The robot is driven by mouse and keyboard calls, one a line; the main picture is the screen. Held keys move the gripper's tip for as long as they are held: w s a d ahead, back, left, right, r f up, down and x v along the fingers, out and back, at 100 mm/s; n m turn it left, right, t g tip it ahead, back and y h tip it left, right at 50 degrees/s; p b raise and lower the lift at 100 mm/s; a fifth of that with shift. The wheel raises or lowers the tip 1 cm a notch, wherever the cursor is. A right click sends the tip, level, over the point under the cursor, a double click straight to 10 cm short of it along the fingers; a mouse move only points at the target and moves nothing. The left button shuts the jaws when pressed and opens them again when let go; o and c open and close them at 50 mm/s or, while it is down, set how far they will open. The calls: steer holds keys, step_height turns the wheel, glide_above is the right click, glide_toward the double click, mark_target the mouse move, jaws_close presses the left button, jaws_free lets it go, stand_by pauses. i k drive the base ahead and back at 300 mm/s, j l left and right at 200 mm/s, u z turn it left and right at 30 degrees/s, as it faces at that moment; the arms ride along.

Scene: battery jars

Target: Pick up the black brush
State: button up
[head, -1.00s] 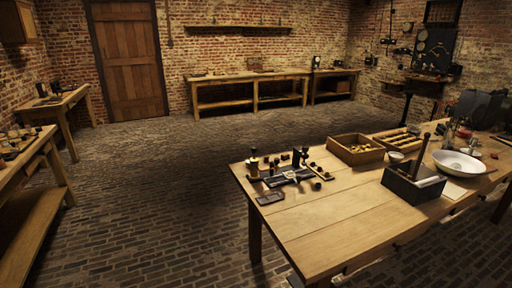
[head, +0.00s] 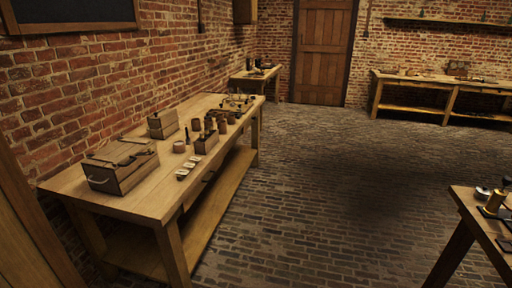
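I cannot make out a black brush for certain in the head view. Small dark upright items stand around a small wooden box (head: 206,143) on the long wooden bench (head: 150,203) at the left, but they are too small to tell apart. Dark items also show on the table (head: 478,217) at the right edge, which is partly cut off by the frame. My gripper is not in view.
A larger wooden box (head: 120,165) with a handle stands at the bench's near end, and another box (head: 162,124) sits behind. Brick floor (head: 320,200) lies open between the bench and the right table. A door (head: 322,50) and a back bench (head: 450,85) are beyond.

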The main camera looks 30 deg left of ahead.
mark_target(188, 140)
steer(key=i+j+u, duration=0.15)
steer(key=u, duration=0.25)
steer(key=i+j+u, duration=0.15)
steer(key=u, duration=0.25)
steer(key=i+j+u, duration=0.15)
steer(key=u, duration=0.25)
steer(key=i+j+u, duration=0.2)
steer(key=i, duration=0.6)
